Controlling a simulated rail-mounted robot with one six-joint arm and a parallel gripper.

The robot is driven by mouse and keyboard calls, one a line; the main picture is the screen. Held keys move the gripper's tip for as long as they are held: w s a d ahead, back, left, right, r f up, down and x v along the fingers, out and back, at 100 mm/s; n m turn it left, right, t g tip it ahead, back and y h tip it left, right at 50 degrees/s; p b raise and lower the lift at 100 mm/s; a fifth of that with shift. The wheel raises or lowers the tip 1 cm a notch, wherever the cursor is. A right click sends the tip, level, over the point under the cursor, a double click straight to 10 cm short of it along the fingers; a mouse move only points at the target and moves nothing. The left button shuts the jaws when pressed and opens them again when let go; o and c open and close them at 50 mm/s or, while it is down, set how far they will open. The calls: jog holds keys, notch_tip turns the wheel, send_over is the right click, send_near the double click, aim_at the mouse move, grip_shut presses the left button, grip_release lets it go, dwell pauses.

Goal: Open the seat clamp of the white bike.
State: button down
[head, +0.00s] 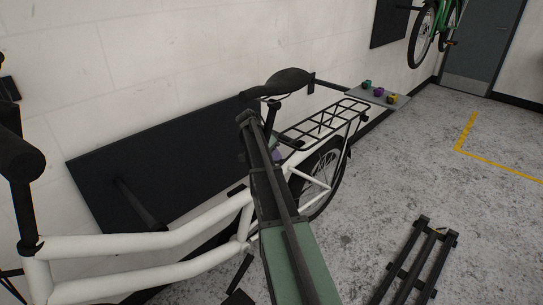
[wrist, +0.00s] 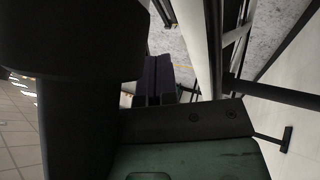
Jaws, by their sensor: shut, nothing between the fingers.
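The white bike (head: 130,249) stands along the wall. Its black saddle (head: 287,82) is at the top, and my arm crosses in front of the seat post area. The seat clamp cannot be made out; my arm covers that part in the head view. In the wrist view the purple fingers of my gripper (wrist: 158,70) are together and empty, beside a white tube of the bike (wrist: 197,45). I cannot tell whether they touch it.
The black rear rack (head: 325,128) extends right of the saddle. A dark panel (head: 100,170) is behind the bike. A black stand (head: 420,262) lies on the floor at right. A ledge (head: 398,100) holds small coloured objects. A green bike (head: 424,37) hangs behind. The right floor is mostly clear.

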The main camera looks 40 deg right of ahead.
jog(key=shift+s+d, duration=0.1)
jog(key=shift+s, duration=0.35)
dwell(0.7)
jog(key=shift+s+d, duration=0.15)
jog(key=shift+s, duration=0.9)
dwell(0.3)
jog(key=shift+w+a+r, duration=0.1)
jog(key=shift+w+a, duration=0.35)
jog(key=shift+w, duration=0.3)
jog(key=shift+w, duration=0.1)
